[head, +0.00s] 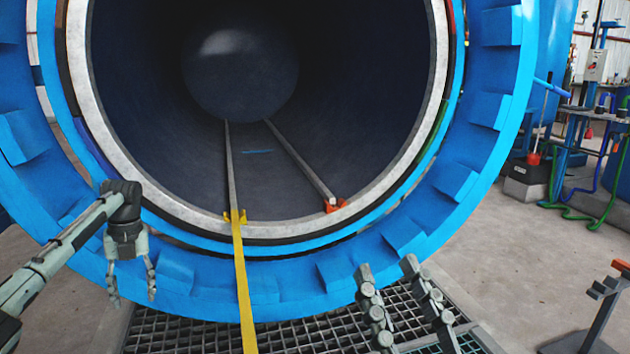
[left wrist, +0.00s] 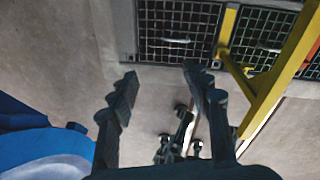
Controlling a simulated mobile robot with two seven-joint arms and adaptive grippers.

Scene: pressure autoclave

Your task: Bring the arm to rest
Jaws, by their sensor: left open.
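My left gripper (head: 132,296) hangs with its fingers pointing down at the left of the head view, in front of the lower left of the blue autoclave ring (head: 350,270). Its fingers are apart with nothing between them. In the left wrist view the two dark fingers (left wrist: 160,74) are spread over the concrete floor. My right gripper (head: 387,266) comes in from the bottom of the head view, over the floor grating. Its two fingers point up, apart and empty; the rest of that arm is out of view.
The autoclave chamber (head: 330,110) is open, with two rails inside. A yellow rail (head: 242,285) runs out from its mouth over the floor grating (head: 190,335). A stand with an orange top (head: 605,290) is at lower right. Bare floor (head: 510,260) lies on the right.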

